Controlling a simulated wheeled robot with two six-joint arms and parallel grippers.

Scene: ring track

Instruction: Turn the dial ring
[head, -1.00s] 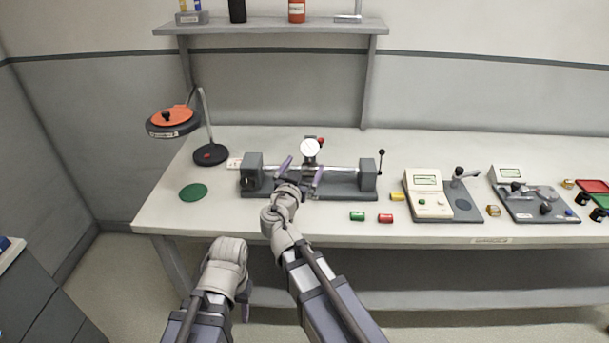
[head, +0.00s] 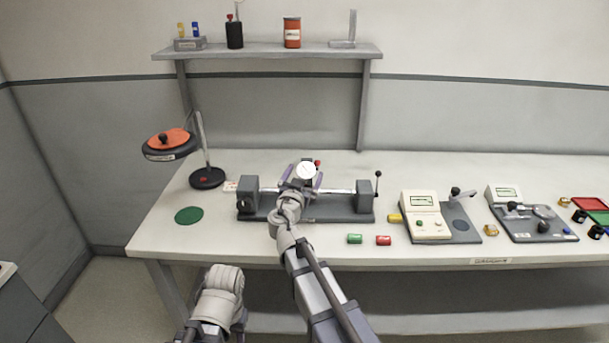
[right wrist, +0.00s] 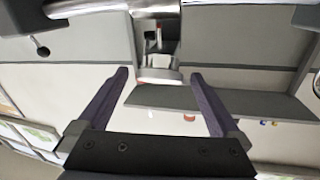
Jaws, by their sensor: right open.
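The white-faced round dial (head: 307,170) stands on the bench fixture (head: 340,209), above its metal rod, with a small red part at its top edge. My right gripper (head: 304,179) is at the dial, with its purple fingers open on either side of it in the picture. I cannot tell whether they touch it. In the right wrist view the fingers are spread apart (right wrist: 160,75) with nothing seen gripped between them; the fixture's metal rod (right wrist: 95,8) crosses the top. My left arm is low in front of the table, its gripper mostly hidden.
A lamp-like stand (head: 207,178) and green disc (head: 189,215) are at the left of the table (head: 180,245). Green (head: 355,239) and red (head: 384,240) pieces lie right of my arm. Two instruments (head: 424,216) (head: 530,215) stand further right. A shelf (head: 270,50) hangs above.

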